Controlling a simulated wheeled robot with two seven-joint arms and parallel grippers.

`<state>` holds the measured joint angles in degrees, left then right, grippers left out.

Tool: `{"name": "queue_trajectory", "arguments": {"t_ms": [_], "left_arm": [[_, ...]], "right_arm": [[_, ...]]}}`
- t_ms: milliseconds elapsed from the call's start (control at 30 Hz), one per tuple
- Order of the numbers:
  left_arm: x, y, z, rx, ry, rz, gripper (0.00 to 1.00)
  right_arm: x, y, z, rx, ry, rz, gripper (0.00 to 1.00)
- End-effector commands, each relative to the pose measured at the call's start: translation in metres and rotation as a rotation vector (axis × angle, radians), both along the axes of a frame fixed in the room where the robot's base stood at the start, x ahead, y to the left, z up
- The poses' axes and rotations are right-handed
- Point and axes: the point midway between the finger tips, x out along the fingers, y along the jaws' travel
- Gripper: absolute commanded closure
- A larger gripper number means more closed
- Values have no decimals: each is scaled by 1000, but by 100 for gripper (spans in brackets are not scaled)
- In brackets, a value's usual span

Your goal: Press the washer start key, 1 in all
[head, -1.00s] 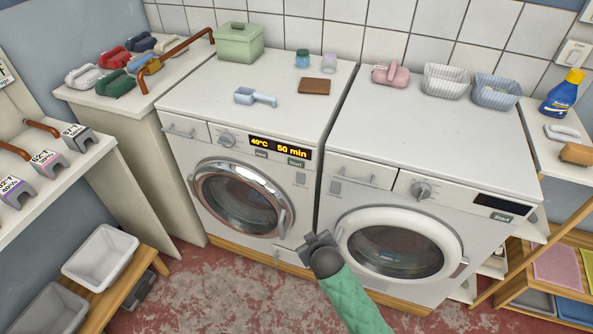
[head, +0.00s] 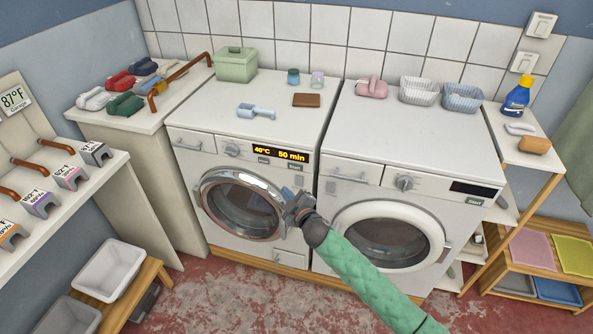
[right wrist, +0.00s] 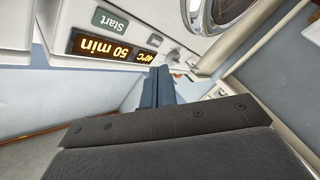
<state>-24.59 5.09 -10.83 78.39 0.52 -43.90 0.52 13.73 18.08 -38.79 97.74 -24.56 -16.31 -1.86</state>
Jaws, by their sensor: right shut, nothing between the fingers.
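The left front-loading machine (head: 189,213) has a lit display (head: 280,155) reading 40°C and 50 min. In the right wrist view the display (right wrist: 105,47) and start key (right wrist: 110,21) appear upside down, at the upper left. My right gripper (head: 288,193) is shut and empty, in front of the machine's door rim and below the start key in the head view. Its blue fingers (right wrist: 157,84) lie together in the right wrist view, apart from the key. My left gripper is not in view.
The right machine (head: 350,205) has a dark display and its own Start key (head: 474,202). The left machine's round door (head: 243,207) is closed.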

Motion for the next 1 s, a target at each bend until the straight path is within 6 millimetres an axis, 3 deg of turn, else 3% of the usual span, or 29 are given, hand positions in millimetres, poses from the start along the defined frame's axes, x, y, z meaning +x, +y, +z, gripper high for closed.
{"name": "queue_trajectory", "arguments": {"t_ms": [467,800,1000], "left_arm": [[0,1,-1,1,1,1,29],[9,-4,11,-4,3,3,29],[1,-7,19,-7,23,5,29]], "right_arm": [[5,-1,1,-1,-4,3,100],[38,-12,0,-3,-5,1,100],[61,-20,1,-2,-4,0,100]]}}
